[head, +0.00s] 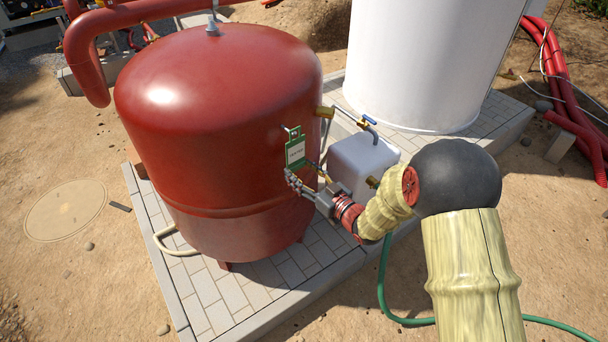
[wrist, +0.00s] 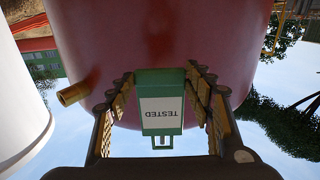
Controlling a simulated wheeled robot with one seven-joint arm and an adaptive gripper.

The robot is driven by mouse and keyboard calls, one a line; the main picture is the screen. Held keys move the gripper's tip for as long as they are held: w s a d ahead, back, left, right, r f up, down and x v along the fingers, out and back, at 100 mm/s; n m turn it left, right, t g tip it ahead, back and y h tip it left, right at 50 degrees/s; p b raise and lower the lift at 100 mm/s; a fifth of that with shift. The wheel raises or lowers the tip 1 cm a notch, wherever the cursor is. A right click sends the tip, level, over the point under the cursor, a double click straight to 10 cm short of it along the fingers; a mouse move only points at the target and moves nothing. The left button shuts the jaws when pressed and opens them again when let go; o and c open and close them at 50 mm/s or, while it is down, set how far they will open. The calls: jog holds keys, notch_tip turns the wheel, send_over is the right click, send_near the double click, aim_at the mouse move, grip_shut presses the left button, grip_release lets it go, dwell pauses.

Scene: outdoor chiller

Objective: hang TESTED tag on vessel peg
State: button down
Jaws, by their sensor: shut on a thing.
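The TESTED tag (head: 296,150) is a green-edged plate with a white face, upright close to the side of the red vessel (head: 215,95). My gripper (head: 290,178) is shut on the tag's lower part. In the wrist view the picture is upside down; the tag (wrist: 162,113) sits between the two fingers, with its small top loop (wrist: 162,142) pointing down in the picture. A small dark bit shows at the tag's top in the head view; I cannot tell whether it is the peg or whether the loop is around it. The peg is not clear in the wrist view.
A white box (head: 362,160) stands behind my gripper. A white tank (head: 430,60) stands behind. A green hose (head: 385,285) lies on the ground.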

aim_at(295, 169)
jog(key=shift+b+x, duration=0.4)
jog(key=shift+x, duration=1.15)
jog(key=shift+f, duration=0.1)
jog(key=shift+f+b, duration=0.55)
jog(key=shift+b, duration=0.05)
jog(key=c, duration=0.8)
grip_release()
jog(key=o, duration=0.4)
jog(key=shift+o, duration=0.8)
